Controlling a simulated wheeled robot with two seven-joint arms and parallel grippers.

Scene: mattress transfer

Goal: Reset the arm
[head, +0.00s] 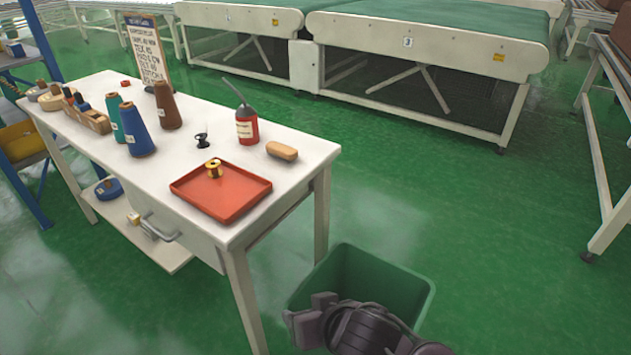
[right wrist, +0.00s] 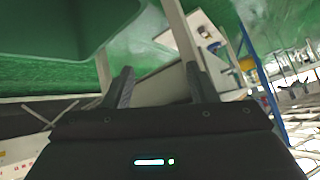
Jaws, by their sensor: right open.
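My right gripper (head: 308,311) is at the bottom of the head view, in front of the green bin (head: 405,288) and overlapping its near side in the picture. In the right wrist view its two fingers (right wrist: 158,70) are apart with nothing between them. The bin (right wrist: 60,28) also fills the upper left of that view. I cannot tell whether the gripper touches the bin. My left gripper is not in view.
A white table (head: 300,150) stands left of the bin, holding a red tray (head: 240,197) with a gold spool (head: 213,168), a red oil can (head: 247,127) and several thread cones. Conveyors (head: 440,45) stand behind. The green floor (head: 480,200) at right is clear.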

